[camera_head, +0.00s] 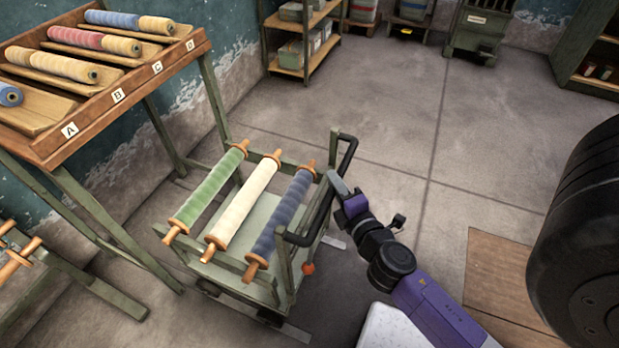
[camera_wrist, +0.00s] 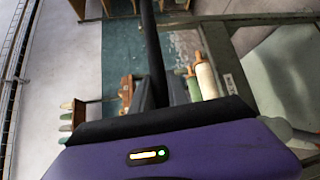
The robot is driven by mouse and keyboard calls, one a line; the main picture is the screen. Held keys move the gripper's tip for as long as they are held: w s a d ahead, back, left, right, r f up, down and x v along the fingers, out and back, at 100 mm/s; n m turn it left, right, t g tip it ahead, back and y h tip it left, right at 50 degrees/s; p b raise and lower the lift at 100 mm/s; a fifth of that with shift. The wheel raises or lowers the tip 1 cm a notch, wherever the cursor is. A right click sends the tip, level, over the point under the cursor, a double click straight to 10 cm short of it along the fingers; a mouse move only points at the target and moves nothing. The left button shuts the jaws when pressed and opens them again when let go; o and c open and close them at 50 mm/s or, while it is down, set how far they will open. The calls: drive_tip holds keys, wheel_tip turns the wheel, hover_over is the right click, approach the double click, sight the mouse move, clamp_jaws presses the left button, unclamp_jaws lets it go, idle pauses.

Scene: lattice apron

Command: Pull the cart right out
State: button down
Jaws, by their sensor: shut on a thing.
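The cart (camera_head: 236,279) is a green metal frame on wheels with a flat lower deck. Three wooden rollers lie across its top: one green (camera_head: 209,188), one cream (camera_head: 243,204) and one blue (camera_head: 282,217). Its black handle (camera_head: 322,211) runs along the right side. My gripper (camera_head: 337,184) is at this handle and shut on it. In the wrist view the handle (camera_wrist: 152,45) runs up from between the dark fingers (camera_wrist: 155,92). The fingertips are partly hidden. The cream roller (camera_wrist: 206,78) shows just beyond.
A wooden rack (camera_head: 110,105) with lettered slots and wound spools stands left of the cart. A low stand (camera_head: 60,265) is at lower left. Shelves (camera_head: 305,40) line the back. Bare floor lies behind and right of the cart. A brown board (camera_head: 500,275) lies at right.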

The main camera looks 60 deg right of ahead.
drive_tip(key=shift+s+d+f+b, duration=0.1)
drive_tip(key=shift+s+b, duration=0.2)
drive_tip(key=shift+s, duration=0.95)
drive_tip(key=shift+s+d+b, duration=0.1)
drive_tip(key=shift+s+b, duration=0.15)
drive_tip(key=shift+s, duration=1)
drive_tip(key=c, duration=1.3)
unclamp_jaws()
drive_tip(key=shift+a, duration=0.1)
drive_tip(key=b+v, duration=0.3)
drive_tip(key=v, duration=0.4)
drive_tip(key=shift+s+a, duration=0.25)
drive_tip(key=shift+s, duration=0.05)
drive_tip(key=shift+a, duration=0.1)
